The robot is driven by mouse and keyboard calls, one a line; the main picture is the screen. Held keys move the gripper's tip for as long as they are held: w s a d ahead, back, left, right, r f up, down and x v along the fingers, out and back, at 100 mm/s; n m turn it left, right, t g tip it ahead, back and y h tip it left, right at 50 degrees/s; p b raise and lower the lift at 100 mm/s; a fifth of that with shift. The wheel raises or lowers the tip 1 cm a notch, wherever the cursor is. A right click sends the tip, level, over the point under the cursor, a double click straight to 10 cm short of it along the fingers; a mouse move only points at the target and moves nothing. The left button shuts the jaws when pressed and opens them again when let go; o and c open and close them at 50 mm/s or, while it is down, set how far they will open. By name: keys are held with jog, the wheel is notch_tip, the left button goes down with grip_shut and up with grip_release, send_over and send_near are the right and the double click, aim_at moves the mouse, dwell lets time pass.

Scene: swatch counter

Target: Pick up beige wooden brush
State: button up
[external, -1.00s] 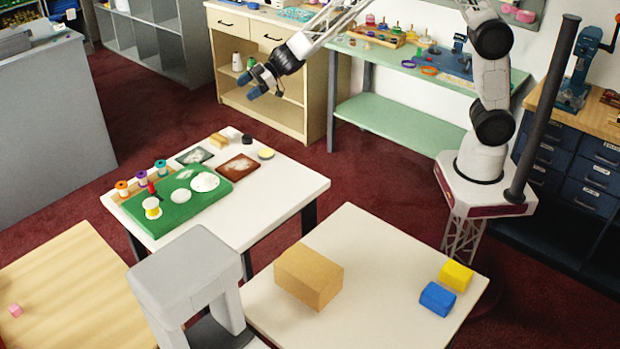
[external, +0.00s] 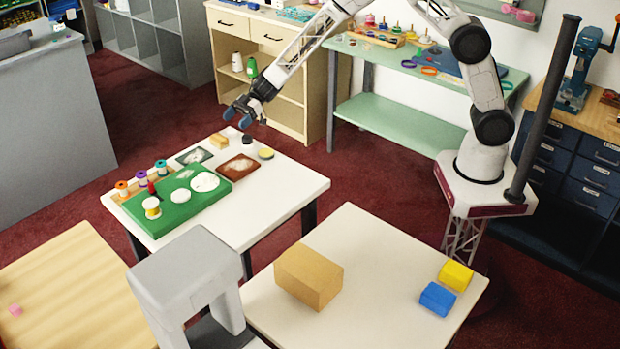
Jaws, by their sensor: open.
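A small tan block-like thing (external: 219,141), which looks like the beige wooden brush, lies near the far corner of the white table (external: 285,187). It is too small to make out bristles. My gripper (external: 238,117) is open and empty, with its blue-grey fingertips pointing down. In the picture it shows just above the far corner of the table, slightly above and to the right of the brush, apart from it.
Close to the brush are a white piece (external: 231,132), a dark round piece (external: 247,140), a yellow-topped round piece (external: 266,153) and a brown tile (external: 237,167). A green board (external: 177,213) with white discs lies nearer. The table's right side is bare.

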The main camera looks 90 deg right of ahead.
aim_at(219, 141)
jog(key=shift+x, duration=1.3)
jog(key=shift+a+f, duration=0.1)
jog(key=shift+x, duration=2.5)
jog(key=shift+s+f, duration=0.1)
jog(key=shift+f, duration=0.05)
jog(key=c, duration=0.7)
